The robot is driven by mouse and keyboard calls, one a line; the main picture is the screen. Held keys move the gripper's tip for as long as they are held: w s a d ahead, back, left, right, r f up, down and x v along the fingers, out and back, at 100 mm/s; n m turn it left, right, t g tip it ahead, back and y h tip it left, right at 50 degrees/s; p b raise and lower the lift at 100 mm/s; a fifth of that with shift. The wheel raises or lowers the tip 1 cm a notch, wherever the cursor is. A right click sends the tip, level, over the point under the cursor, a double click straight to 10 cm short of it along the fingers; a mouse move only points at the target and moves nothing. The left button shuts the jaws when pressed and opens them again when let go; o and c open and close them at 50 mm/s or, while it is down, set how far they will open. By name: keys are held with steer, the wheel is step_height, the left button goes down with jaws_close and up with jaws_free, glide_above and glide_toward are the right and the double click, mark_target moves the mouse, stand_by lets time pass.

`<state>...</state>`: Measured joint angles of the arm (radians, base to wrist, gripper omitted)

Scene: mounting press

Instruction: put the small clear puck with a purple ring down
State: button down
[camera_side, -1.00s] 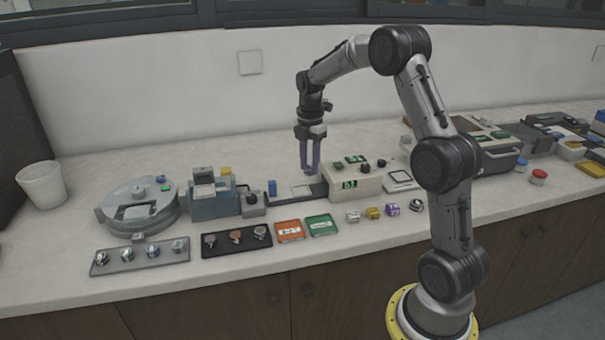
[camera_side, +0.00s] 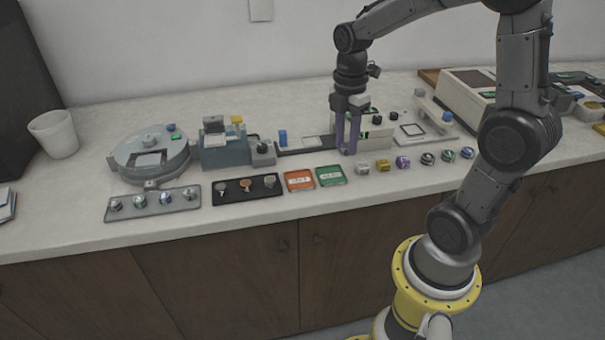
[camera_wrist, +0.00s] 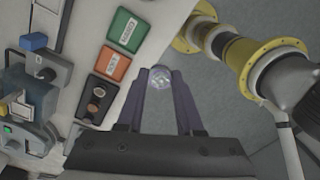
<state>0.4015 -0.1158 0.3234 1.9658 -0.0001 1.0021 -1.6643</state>
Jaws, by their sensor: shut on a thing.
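The puck's ring colour is hard to tell at this size, and in the side view the puck is mostly hidden by the fingers. The green tray (camera_side: 330,176) lies on the counter near and below the gripper, with the orange tray (camera_side: 299,180) beside it on the left. Both also show in the wrist view.
Several small pucks, including a yellow one (camera_side: 382,166) and a purple one (camera_side: 402,162), stand in a row right of the green tray. A black tray (camera_side: 228,197) and a grey tray (camera_side: 172,212) with round samples lie left. The front counter strip is clear.

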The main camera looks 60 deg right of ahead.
steer(key=shift+n, duration=0.7)
steer(key=a, duration=0.1)
steer(key=s+a, duration=0.1)
steer(key=a, duration=0.1)
steer(key=s+a, duration=0.1)
steer(key=shift+a+r, duration=0.2)
steer(key=shift+a, duration=0.2)
glide_above(300, 180)
steer(key=s, duration=0.1)
steer(key=f, duration=0.8)
steer(key=shift+s+a+f, duration=0.1)
steer(key=shift+a+f, duration=0.15)
steer(key=shift+w+d+f, duration=0.15)
steer(key=shift+w+f, duration=0.4)
steer(key=shift+f, duration=1.6)
steer(key=shift+f, duration=0.1)
